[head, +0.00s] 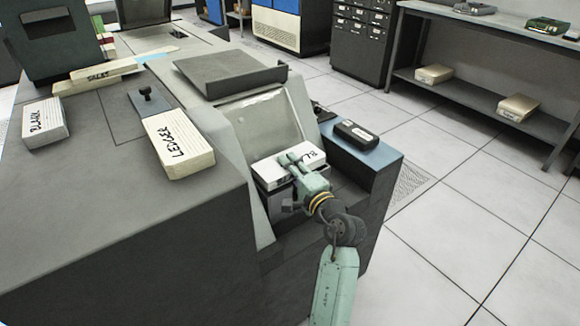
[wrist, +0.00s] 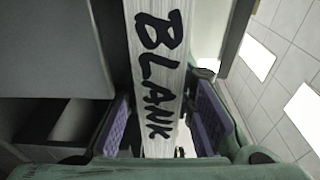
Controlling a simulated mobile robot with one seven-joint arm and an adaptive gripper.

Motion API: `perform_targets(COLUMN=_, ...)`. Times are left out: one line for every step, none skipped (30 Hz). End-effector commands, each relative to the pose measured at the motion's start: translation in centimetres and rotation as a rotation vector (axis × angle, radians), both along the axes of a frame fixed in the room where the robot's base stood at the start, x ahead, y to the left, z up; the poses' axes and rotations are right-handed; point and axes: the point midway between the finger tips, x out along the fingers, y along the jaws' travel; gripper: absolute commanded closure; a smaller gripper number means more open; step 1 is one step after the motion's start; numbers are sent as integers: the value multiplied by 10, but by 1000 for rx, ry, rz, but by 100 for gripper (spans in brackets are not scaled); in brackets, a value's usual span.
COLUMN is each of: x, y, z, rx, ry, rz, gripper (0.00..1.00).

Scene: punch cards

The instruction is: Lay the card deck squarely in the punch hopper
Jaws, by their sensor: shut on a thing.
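A white card deck (head: 270,172) is in my gripper (head: 293,161), its label partly hidden by the fingers in the head view. In the wrist view the deck (wrist: 158,60) reads BLANK and runs between the purple pads of my gripper (wrist: 165,120), shut on its sides. In the head view the deck lies roughly level at the foot of a pale sloped plate (head: 262,125), over the recess at the front of the grey punch machine (head: 185,215). I cannot tell whether it touches the hopper floor, which is hidden under the deck.
A second BLANK deck (head: 44,123), a LEDGER deck (head: 180,148) and a SALES deck (head: 100,74) lie on the machine top at left. A black box (head: 356,133) sits on the blue-topped ledge right of my gripper. A shelf bench (head: 480,95) stands at back right; the floor before it is clear.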

Motion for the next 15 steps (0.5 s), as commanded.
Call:
perform_targets(x=0, y=0, z=2, rx=1, ry=-3, rz=0, gripper=100)
perform_targets(x=0, y=0, z=2, rx=1, ry=-3, rz=0, gripper=100)
perform_targets(x=0, y=0, z=2, rx=0, ry=-2, rz=0, gripper=100)
perform_targets(x=0, y=0, z=2, rx=0, ry=-2, rz=0, gripper=100)
perform_targets(x=0, y=0, z=2, rx=0, ry=-2, rz=0, gripper=100)
perform_targets(x=0, y=0, z=2, rx=0, ry=-2, rz=-1, gripper=100)
perform_targets(x=0, y=0, z=2, rx=0, ry=-2, rz=-1, gripper=100)
perform_targets(x=0, y=0, z=2, rx=0, ry=-2, rz=0, gripper=100)
perform_targets(x=0, y=0, z=2, rx=0, ry=-2, rz=0, gripper=100)
perform_targets(x=0, y=0, z=1, rx=0, ry=-2, rz=0, gripper=100)
perform_targets(x=0, y=0, z=1, rx=0, ry=-2, rz=-1, gripper=100)
perform_targets(x=0, y=0, z=0, rx=0, ry=-2, rz=-1, gripper=100)
perform_targets(x=0, y=0, z=0, rx=0, ry=-2, rz=-1, gripper=100)
perform_targets(x=0, y=0, z=-1, rx=0, ry=-2, rz=0, gripper=100)
perform_targets(x=0, y=0, z=-2, rx=0, ry=-2, rz=-1, gripper=100)
